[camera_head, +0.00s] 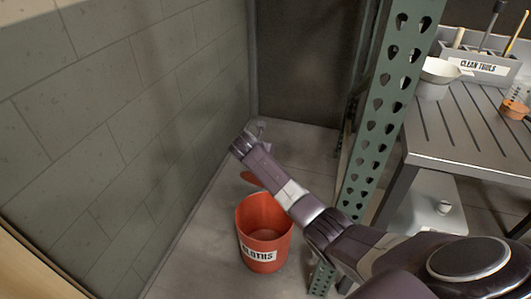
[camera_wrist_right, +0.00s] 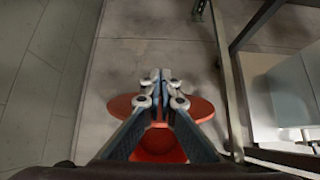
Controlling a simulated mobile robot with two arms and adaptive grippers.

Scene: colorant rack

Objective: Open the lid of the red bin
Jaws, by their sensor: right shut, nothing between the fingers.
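The red bin (camera_head: 262,250), labelled CLOTHS, stands on the floor by the grey wall, and its inside shows from above. Its red lid (camera_head: 250,178) shows as a small piece beyond the rim, partly hidden by my right arm. In the right wrist view the lid (camera_wrist_right: 200,108) spreads to both sides of my fingers, and part of the bin (camera_wrist_right: 158,148) shows between them. My right gripper (camera_wrist_right: 160,76) is shut and empty, with its tips past the lid's edge in that view. In the head view my right gripper (camera_head: 257,127) is beyond the bin. I cannot tell whether it touches the lid. My left gripper is out of view.
A green perforated rack post (camera_head: 385,110) stands close to the right of my arm. A grey slatted table (camera_head: 465,125) holds a CLEAN TOOLS box (camera_head: 480,68) and a white bowl (camera_head: 438,70). The block wall (camera_head: 120,120) borders the left. Bare floor lies beyond the bin.

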